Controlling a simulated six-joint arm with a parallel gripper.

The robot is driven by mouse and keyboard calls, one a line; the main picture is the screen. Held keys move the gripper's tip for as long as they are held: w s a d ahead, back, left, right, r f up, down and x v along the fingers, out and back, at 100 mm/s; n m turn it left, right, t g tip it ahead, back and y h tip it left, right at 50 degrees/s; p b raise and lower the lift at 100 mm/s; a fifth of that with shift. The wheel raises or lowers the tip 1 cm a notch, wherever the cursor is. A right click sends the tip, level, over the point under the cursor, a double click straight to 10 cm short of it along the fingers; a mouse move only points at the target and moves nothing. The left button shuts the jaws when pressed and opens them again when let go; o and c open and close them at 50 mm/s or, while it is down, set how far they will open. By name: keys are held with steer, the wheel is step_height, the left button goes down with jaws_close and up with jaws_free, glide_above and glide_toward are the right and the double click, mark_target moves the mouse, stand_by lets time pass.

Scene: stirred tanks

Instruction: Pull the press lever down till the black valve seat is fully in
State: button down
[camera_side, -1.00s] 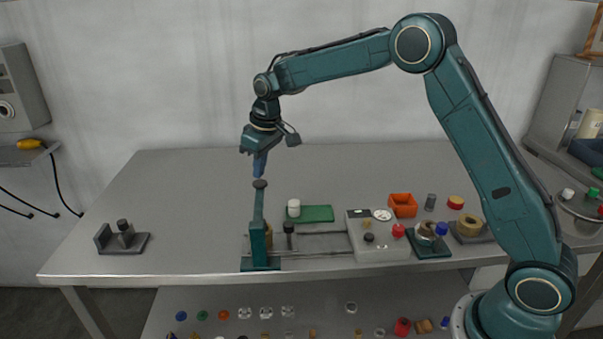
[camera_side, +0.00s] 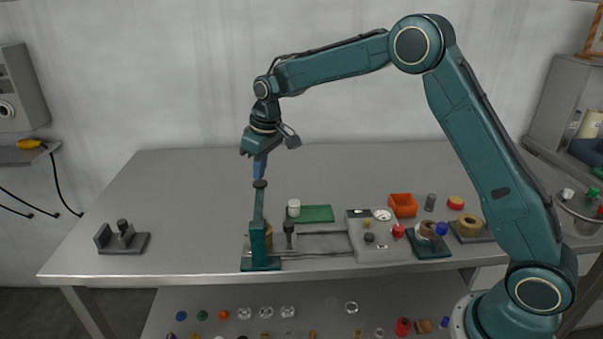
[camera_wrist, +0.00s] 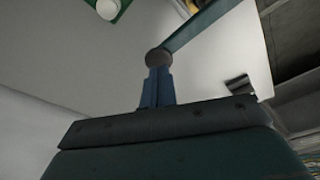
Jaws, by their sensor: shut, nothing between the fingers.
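The press (camera_side: 258,242) stands near the table's front edge, with its teal lever (camera_side: 259,206) pointing nearly straight up and ending in a dark round knob (camera_side: 260,184). My gripper (camera_side: 259,178) is shut and empty, pointing down with its blue fingertips right at the top of the knob. In the wrist view the fingertips (camera_wrist: 157,72) meet the knob (camera_wrist: 158,58) and the lever (camera_wrist: 205,28) runs off to the upper right. Whether they press on it or just hover, I cannot tell. A small dark upright part (camera_side: 289,233) stands beside the press; I cannot make out the black valve seat for certain.
A green mat (camera_side: 318,214) with a white cylinder (camera_side: 294,208) lies behind the press. A grey box (camera_side: 375,247), an orange bin (camera_side: 403,205) and several small parts stand to the right. A dark fixture (camera_side: 122,240) is at the left. The table's back left is clear.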

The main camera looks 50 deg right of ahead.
mark_target(262, 183)
steer(key=shift+s+f, duration=0.1)
steer(key=shift+f, duration=2.7)
stand_by(0.5)
steer(key=shift+r, duration=2.85)
steer(key=shift+r, duration=0.45)
step_height(262, 183, up, 6)
steer(key=shift+r, duration=0.2)
steer(key=shift+r, duration=0.1)
